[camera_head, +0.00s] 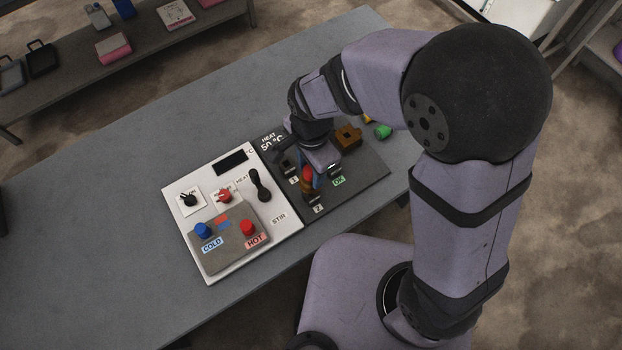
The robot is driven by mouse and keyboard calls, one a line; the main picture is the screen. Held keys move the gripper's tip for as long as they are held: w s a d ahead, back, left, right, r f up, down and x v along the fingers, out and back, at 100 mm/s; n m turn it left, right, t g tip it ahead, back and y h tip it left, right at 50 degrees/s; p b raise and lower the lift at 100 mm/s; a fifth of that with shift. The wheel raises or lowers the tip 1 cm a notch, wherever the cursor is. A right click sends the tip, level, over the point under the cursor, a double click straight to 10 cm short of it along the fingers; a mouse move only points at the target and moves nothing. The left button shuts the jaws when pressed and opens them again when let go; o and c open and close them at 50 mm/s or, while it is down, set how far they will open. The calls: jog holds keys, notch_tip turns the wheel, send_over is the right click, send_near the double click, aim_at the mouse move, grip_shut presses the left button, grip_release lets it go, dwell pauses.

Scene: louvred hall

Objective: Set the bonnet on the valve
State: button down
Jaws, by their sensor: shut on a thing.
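My gripper (311,180) points down over the dark right-hand panel (350,188). Its jaws are shut on a small orange-red part (307,184), which looks like the bonnet; some blue shows beside it. The gripper and wrist hide much of this part, and I cannot tell whether it touches anything below. A brassy brown block (348,136), possibly the valve body, stands on the panel behind and to the right of the gripper. I cannot make out its opening.
The dark panel has labels 1, 2 and OK (338,181) around small black fixtures. A white control panel (290,228) with blue, red and black knobs adjoins it on the left. A green piece (383,131) lies at the right. The grey table (110,220) is clear at left.

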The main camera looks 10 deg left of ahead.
jog(key=shift+w, duration=0.1)
jog(key=w+d+f+m, duration=0.2)
jog(key=w+d+f, duration=0.1)
jog(key=w+d, duration=0.15)
jog(key=w+d+r+m+b, duration=0.1)
jog(key=w+r, duration=0.1)
jog(key=w, duration=0.5)
jog(key=w+d+r+m, duration=0.1)
jog(key=w+d+m, duration=0.1)
jog(key=w, duration=0.5)
jog(key=shift+m, duration=0.5)
jog(key=r, duration=0.3)
jog(key=w+a+r, duration=0.1)
jog(key=r, duration=0.1)
jog(key=shift+r, duration=0.3)
jog(key=shift+f, duration=0.1)
notch_tip(320, 180, down, 7)
jog(key=b, duration=0.5)
jog(key=shift+r, duration=0.2)
